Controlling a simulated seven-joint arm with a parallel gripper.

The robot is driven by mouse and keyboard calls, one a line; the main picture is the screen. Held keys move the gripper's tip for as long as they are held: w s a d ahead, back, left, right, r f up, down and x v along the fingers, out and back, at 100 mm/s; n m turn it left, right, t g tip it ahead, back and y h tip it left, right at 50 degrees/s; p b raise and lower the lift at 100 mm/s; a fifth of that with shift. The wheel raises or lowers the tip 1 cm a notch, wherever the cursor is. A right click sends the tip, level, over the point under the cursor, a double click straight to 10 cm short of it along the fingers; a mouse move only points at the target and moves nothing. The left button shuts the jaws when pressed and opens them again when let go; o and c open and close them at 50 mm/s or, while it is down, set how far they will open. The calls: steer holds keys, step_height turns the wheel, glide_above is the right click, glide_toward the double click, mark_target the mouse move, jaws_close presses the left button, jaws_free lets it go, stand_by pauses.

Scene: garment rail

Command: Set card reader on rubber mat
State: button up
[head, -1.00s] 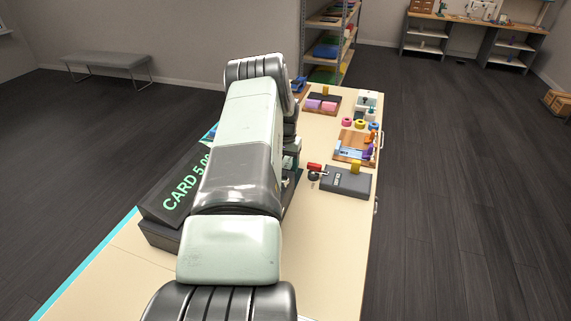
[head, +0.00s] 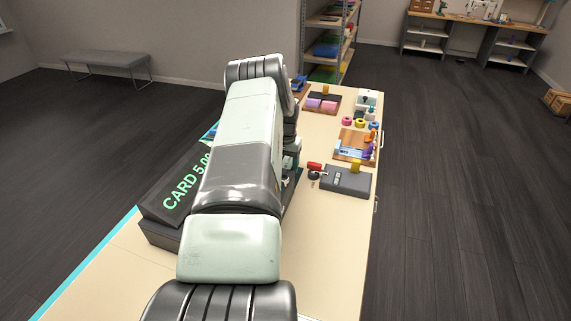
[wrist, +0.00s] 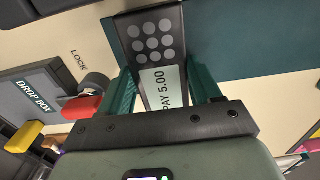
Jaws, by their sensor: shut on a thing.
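The card reader (wrist: 152,42) is a dark slab with round grey keys and a pale screen reading "PAY 5.00". It lies between the teal fingers of my gripper (wrist: 162,84) in the wrist view, and the gripper is shut on it. A flat dark teal surface (wrist: 250,38), which looks like the rubber mat, lies beside and partly behind the reader there. I cannot tell whether the reader touches it. In the head view my arm hides the reader and most of the gripper.
A grey drop box (head: 347,181) with a red-handled lock (head: 315,167) stands right of my arm. A dark "CARD 5.00" sign (head: 180,190) stands left. Tape rolls (head: 360,122) and trays fill the table's far right. The near tabletop (head: 325,260) is clear.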

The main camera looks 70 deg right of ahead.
steer(key=o, duration=1.4)
steer(key=shift+r, duration=0.1)
steer(key=shift+r, duration=2.4)
steer(key=shift+r, duration=2.5)
steer(key=shift+w, duration=0.1)
